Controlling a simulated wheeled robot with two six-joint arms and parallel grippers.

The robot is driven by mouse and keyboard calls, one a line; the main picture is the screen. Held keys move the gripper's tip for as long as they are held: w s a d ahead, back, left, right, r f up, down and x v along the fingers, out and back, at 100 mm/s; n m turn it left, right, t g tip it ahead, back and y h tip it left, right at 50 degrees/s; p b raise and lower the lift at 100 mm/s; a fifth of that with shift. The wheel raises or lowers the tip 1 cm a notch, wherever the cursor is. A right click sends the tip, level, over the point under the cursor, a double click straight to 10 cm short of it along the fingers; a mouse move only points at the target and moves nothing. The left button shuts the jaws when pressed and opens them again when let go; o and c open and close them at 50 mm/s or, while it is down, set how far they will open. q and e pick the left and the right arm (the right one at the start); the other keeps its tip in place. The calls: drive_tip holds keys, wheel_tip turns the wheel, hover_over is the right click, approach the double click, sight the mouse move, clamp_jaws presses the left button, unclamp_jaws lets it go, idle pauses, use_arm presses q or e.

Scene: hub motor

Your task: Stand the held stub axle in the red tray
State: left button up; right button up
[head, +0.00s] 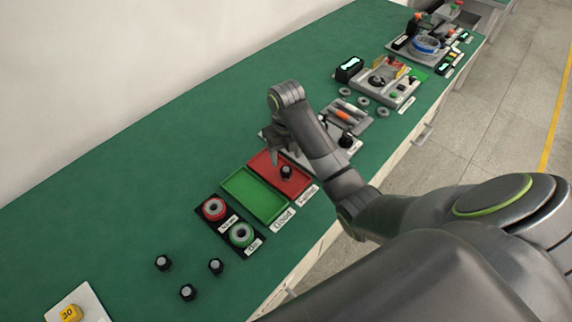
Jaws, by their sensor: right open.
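The red tray (266,164) lies on the green bench top, beside the green tray. A dark stub axle (286,172) with a lighter top stands in the red tray, apparently upright. My right gripper (283,152) is open, just behind and above the red tray. The axle shows clear of its fingers, and the jaws look empty. The fingers are small and dark here, so the exact gap to the axle is hard to tell. My left gripper is not in view.
The green tray (262,205) is empty. Nearby are a red round button (214,208) and a green one (241,234). Three similar stub axles (188,292) stand at the lower left. Fixtures (385,80) crowd the far right; the left bench is mostly clear.

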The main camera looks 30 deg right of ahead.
sight(286, 169)
drive_tip(key=shift+r+p, duration=2.2)
drive_tip(key=shift+r, duration=0.5)
